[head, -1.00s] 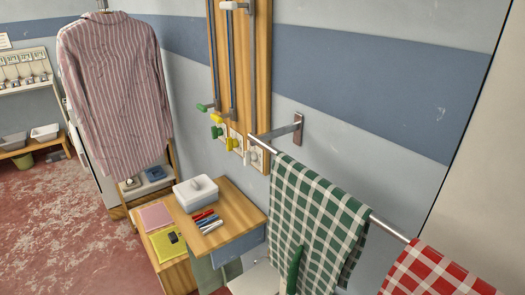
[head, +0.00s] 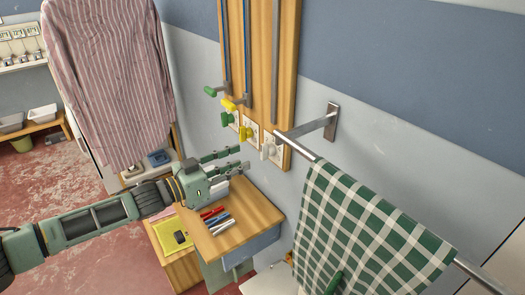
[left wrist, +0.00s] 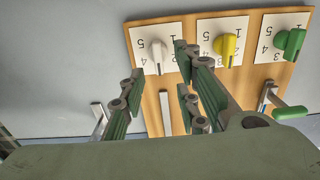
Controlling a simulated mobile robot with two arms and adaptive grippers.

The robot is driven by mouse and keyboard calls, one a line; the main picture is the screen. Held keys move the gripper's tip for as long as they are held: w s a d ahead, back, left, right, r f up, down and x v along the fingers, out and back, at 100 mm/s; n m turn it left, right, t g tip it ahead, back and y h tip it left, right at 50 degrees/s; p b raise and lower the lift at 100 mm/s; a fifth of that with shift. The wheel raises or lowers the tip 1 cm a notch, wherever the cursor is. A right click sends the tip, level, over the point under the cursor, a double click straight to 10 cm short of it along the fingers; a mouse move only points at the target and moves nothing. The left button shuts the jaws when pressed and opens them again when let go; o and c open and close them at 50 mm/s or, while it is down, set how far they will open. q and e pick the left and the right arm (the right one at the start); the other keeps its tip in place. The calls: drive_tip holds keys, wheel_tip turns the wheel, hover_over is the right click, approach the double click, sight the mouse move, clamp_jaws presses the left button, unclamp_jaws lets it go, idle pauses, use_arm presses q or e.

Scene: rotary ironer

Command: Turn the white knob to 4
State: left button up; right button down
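The white knob (head: 268,151) sits on a white dial plate, the rightmost of three on the wooden wall board. In the left wrist view the white knob (left wrist: 158,53) is leftmost, its numbers upside down; I cannot tell which number it points at. My left gripper (head: 242,158) is open and empty, fingers spread toward the board, left of and apart from the white knob. In the left wrist view the open fingers (left wrist: 160,88) show below the dials. A green piece at the bottom edge before the checked towel may be part of my right gripper; its state is unclear.
A yellow knob (left wrist: 228,45) and a green knob (left wrist: 290,42) are beside the white one. A metal rail (head: 300,146) with a green checked towel (head: 365,225) juts out right of the knobs. A small wooden table (head: 250,210) with pens stands below.

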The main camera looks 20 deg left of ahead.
sight(261, 152)
use_arm(q)
drive_tip(key=x, duration=0.2)
drive_tip(key=p+x, duration=0.1)
drive_tip(key=x, duration=0.1)
drive_tip(key=p+x, duration=0.1)
drive_tip(key=x, duration=0.2)
drive_tip(key=shift+s+d+r, duration=0.1)
drive_tip(key=shift+r, duration=0.15)
drive_tip(key=shift+w+d, duration=0.2)
drive_tip(key=shift+w, duration=0.1)
drive_tip(key=shift+c, duration=0.2)
drive_tip(key=shift+s, duration=0.1)
clamp_jaws()
